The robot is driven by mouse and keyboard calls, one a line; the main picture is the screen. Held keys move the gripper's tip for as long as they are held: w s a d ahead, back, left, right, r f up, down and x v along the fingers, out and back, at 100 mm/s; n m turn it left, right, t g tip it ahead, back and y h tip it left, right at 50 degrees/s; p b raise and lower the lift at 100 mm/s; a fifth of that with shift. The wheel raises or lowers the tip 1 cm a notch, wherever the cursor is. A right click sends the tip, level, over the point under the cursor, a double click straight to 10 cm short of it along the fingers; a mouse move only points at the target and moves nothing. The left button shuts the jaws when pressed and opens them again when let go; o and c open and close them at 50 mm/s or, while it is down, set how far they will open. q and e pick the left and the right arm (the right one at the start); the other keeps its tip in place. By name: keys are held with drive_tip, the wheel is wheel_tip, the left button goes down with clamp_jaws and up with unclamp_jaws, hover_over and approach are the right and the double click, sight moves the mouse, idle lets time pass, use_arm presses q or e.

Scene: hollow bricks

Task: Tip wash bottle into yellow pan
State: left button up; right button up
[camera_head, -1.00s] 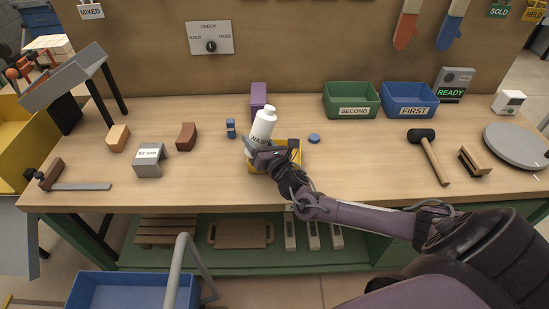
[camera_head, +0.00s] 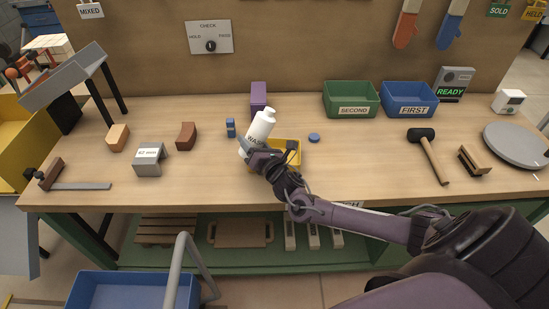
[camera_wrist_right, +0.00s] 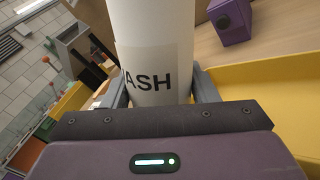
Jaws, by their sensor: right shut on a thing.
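The white wash bottle (camera_head: 262,125) is tilted, its top leaning to the right, at the left side of the yellow pan (camera_head: 293,152). My right gripper (camera_head: 250,148) is shut on the bottle. In the right wrist view the bottle (camera_wrist_right: 150,50) stands between the two fingers (camera_wrist_right: 155,95), with "ASH" showing on its label. The yellow pan (camera_wrist_right: 285,95) shows at the right of that view. In the head view my gripper and wrist hide part of the pan and the bottle's lower end. My left gripper is not in view.
A purple block (camera_head: 258,97) stands behind the bottle. A small blue item (camera_head: 230,128) is to the left, and a blue cap (camera_head: 314,138) lies to the right of the pan. Green (camera_head: 350,98) and blue (camera_head: 409,98) bins stand at the back. The front right has a mallet (camera_head: 428,155).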

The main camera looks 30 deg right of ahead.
drive_tip(key=shift+a+m, duration=0.75)
drive_tip(key=shift+m, duration=0.15)
drive_tip(key=shift+w+a+f+m, duration=0.1)
drive_tip(key=shift+a+f+m, duration=0.1)
drive_tip(key=shift+a+m, duration=0.55)
drive_tip(key=shift+d+m, duration=0.2)
drive_tip(key=shift+m, duration=0.05)
drive_tip(key=shift+a, duration=0.15)
drive_tip(key=shift+f, duration=0.1)
idle(0.4)
drive_tip(key=shift+a+m, duration=0.1)
drive_tip(key=shift+m, duration=0.4)
